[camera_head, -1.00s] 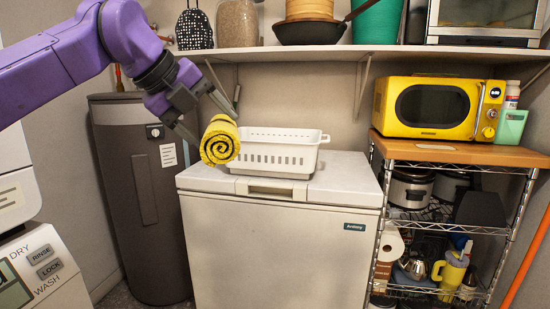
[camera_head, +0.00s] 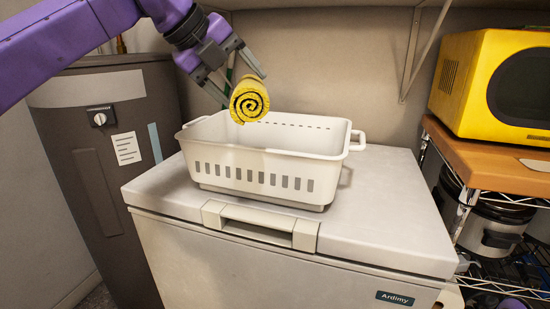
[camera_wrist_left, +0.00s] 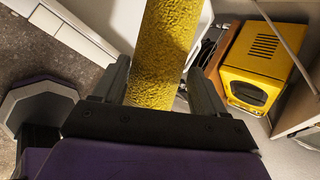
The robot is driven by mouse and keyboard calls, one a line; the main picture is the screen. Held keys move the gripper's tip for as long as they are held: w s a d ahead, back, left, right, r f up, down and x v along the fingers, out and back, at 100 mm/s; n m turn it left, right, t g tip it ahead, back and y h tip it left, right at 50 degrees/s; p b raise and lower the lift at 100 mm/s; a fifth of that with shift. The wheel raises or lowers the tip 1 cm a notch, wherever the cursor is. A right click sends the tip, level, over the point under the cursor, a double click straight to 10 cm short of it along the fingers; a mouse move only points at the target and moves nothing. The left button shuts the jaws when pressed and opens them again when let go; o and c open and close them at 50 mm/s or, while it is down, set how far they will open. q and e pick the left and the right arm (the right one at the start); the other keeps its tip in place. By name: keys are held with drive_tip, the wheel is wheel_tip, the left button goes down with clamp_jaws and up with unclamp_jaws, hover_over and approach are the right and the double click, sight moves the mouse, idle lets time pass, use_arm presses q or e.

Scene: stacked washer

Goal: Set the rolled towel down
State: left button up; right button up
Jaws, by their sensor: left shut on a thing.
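The rolled towel (camera_head: 249,100) is yellow with a dark spiral at its end. My left gripper (camera_head: 243,88) is shut on it and holds it in the air at the left part of the white basket (camera_head: 270,170), at about the height of its back rim or above. In the left wrist view the towel (camera_wrist_left: 165,50) lies between the two fingers (camera_wrist_left: 157,85). The basket is slotted, with a handle at each end, and stands on the white chest freezer (camera_head: 390,210). Its inner floor is mostly hidden by its front wall. My right gripper is not in view.
A yellow microwave (camera_head: 480,85) stands on a wooden-topped wire rack (camera_head: 465,150) to the right. A tall dark grey tank (camera_head: 85,150) stands left of the freezer. The freezer lid is bare right of the basket. A shelf with brackets (camera_head: 425,55) is above.

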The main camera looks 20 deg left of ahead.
use_arm(q)
drive_tip(key=w+f, duration=0.1)
drive_tip(key=w, duration=0.1)
drive_tip(key=w+f+p, duration=0.1)
drive_tip(key=w, duration=0.2)
drive_tip(key=w+f+p, duration=0.1)
drive_tip(key=w, duration=0.2)
drive_tip(key=shift+w+a+f, duration=0.1)
drive_tip(key=shift+a, duration=0.05)
drive_tip(key=w+f, duration=0.5)
drive_tip(key=f, duration=0.4)
drive_tip(key=shift+a+f+b, duration=0.25)
drive_tip(key=shift+b, duration=0.15)
drive_tip(key=shift+f+b, duration=0.55)
drive_tip(key=shift+f, duration=0.1)
drive_tip(key=o, duration=1.1)
drive_tip(key=shift+r, duration=0.1)
